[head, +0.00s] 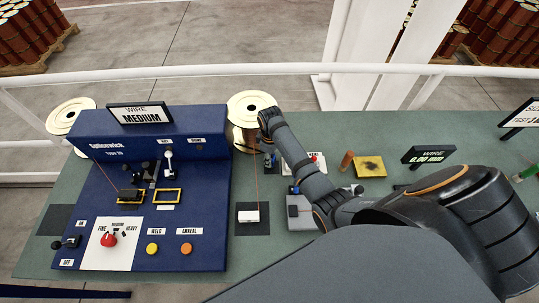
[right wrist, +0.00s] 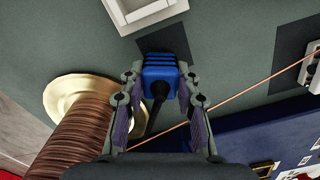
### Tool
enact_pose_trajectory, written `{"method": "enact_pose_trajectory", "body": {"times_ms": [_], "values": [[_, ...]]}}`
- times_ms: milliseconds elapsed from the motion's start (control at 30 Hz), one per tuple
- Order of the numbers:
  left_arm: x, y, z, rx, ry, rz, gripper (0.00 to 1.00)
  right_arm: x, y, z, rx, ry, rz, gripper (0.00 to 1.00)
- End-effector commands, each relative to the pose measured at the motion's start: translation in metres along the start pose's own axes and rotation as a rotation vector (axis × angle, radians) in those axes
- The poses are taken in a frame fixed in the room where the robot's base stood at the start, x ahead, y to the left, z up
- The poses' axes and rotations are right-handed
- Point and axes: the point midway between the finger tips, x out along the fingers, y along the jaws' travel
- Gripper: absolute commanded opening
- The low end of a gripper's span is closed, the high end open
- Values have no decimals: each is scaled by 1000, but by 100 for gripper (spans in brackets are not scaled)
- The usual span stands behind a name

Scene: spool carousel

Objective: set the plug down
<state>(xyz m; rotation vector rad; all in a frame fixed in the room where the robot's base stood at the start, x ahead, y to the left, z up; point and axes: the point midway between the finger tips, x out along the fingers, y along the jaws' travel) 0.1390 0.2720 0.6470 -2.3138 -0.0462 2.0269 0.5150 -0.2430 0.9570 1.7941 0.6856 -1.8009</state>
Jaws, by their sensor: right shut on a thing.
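The plug (right wrist: 160,72) is a blue ribbed block with a black cable running back from it. It shows in the right wrist view between the fingertips of my right gripper (right wrist: 161,85), which is shut on it. Beyond the plug, a dark square patch (right wrist: 182,36) lies on the green table; I cannot tell whether the plug touches it. In the head view my right gripper (head: 269,160) is small, beside the cream-flanged spool, and partly hidden by my arm. My left gripper is not in view.
The wire spool (right wrist: 85,125) stands close to the gripper's left in the wrist view. A copper wire (right wrist: 235,95) stretches to a white block (right wrist: 312,68) on another dark patch. The blue machine (head: 205,215) is left in the head view. A white tray edge (right wrist: 155,18) lies beyond.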

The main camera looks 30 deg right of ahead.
Motion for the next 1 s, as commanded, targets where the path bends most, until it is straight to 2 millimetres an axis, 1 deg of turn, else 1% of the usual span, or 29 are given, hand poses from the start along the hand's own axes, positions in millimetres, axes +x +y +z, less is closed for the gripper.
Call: {"method": "enact_pose_trajectory", "body": {"times_ms": [33,100,167,200,300,400,467,567,667,700,767,900,967,1000], "values": [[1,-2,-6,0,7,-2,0,3,-2,2,0,-6,-6,34],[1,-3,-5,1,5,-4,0,3,-2,2,0,-6,-6,43],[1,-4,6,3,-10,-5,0,3,-2,2,0,-6,-6,52],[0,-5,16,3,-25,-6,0,3,-2,2,0,-5,-6,54],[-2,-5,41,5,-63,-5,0,2,-2,2,0,-5,-5,54],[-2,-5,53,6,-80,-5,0,2,-2,2,0,-5,-5,54],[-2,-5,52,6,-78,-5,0,2,-2,1,0,-4,-5,54],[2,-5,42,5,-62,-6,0,-5,-1,1,0,-4,-4,54],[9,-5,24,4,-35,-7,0,-22,-1,1,-1,-1,-2,54],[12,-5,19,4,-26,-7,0,-31,0,0,-1,0,-1,54],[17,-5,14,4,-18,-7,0,-46,-1,0,-1,0,-1,54],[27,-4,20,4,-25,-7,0,-80,0,0,0,-1,-1,54],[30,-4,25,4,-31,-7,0,-92,0,0,0,-2,-1,54],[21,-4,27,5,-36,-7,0,-105,0,1,1,-3,-3,54]]}}
